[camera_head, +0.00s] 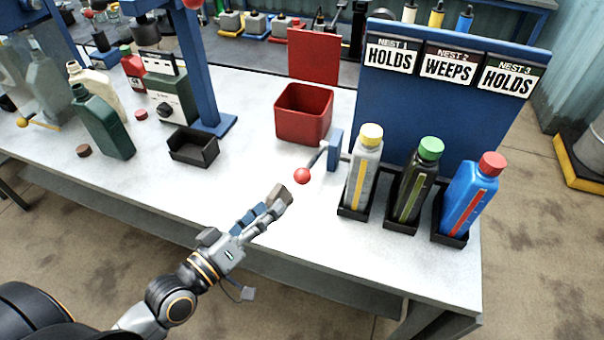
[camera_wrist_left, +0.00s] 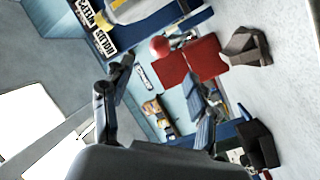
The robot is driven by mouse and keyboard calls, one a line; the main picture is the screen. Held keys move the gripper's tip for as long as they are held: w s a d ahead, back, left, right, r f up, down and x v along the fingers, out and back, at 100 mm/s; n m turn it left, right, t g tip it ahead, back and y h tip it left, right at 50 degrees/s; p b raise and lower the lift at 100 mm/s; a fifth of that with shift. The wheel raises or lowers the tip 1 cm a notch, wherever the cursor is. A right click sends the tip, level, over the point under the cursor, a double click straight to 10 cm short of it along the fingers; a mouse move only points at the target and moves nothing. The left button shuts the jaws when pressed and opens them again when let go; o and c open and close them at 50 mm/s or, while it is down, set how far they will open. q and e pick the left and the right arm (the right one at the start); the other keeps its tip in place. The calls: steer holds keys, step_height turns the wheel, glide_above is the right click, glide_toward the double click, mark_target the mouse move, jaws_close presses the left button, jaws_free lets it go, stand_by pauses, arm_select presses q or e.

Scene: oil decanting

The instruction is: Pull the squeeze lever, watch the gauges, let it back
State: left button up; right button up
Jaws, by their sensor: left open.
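The squeeze lever ends in a red ball (camera_head: 302,176) beside a blue block at the table's middle. The ball also shows in the left wrist view (camera_wrist_left: 160,46). Three bottles stand upright in black nests: grey with yellow cap (camera_head: 363,172), black with green cap (camera_head: 413,187), blue with red cap (camera_head: 470,203). Each has a coloured strip on its front. Signs above read HOLDS (camera_head: 391,58), WEEPS (camera_head: 447,65) and HOLDS (camera_head: 507,79). My left gripper (camera_head: 268,205) is open and empty, short of the ball, to its lower left. My right gripper is out of view.
A red bin (camera_head: 302,115) stands behind the lever. A small black tray (camera_head: 192,147) and a blue post (camera_head: 203,75) are to the left. Farther left are a green bottle (camera_head: 105,125) and a cream jug (camera_head: 98,85). The table between tray and lever is clear.

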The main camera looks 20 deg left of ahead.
mark_target(296, 182)
arm_select(q)
steer(key=p+x, duration=0.2)
steer(key=x, duration=0.8)
steer(key=shift+w+d, duration=0.1)
steer(key=shift+w, duration=0.25)
steer(key=shift+w+d, duration=0.2)
steer(key=shift+w, duration=0.25)
steer(key=shift+p, duration=0.3)
jaws_close()
